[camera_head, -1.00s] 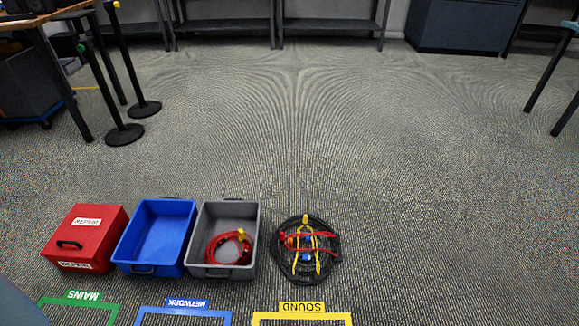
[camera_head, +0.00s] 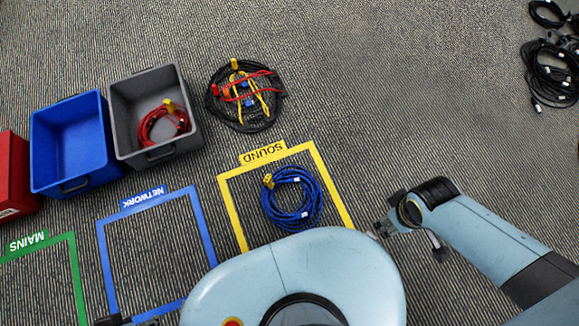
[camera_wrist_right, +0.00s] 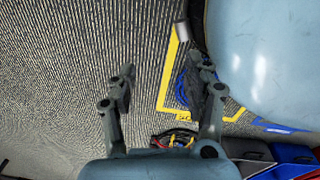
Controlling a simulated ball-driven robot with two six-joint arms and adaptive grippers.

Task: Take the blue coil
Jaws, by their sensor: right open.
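The blue coil (camera_head: 292,198) lies on the carpet inside the yellow SOUND frame (camera_head: 227,205), with a yellow tag at its upper left. My right gripper (camera_head: 408,222) is open and empty, to the right of the coil and outside the frame. In the right wrist view the open fingers (camera_wrist_right: 160,88) show nothing between them, and the coil (camera_wrist_right: 181,84) is partly hidden behind the right-hand finger. A dark part at the bottom left edge of the head view may be my left gripper (camera_head: 118,320); its jaws cannot be made out.
A tangle of black, red and yellow cables (camera_head: 245,96) lies above the frame. A grey bin (camera_head: 118,95) with a red coil (camera_head: 163,124), a blue bin (camera_head: 40,125) and a red box (camera_head: 14,172) stand left. Black cables (camera_head: 550,75) lie at the far right.

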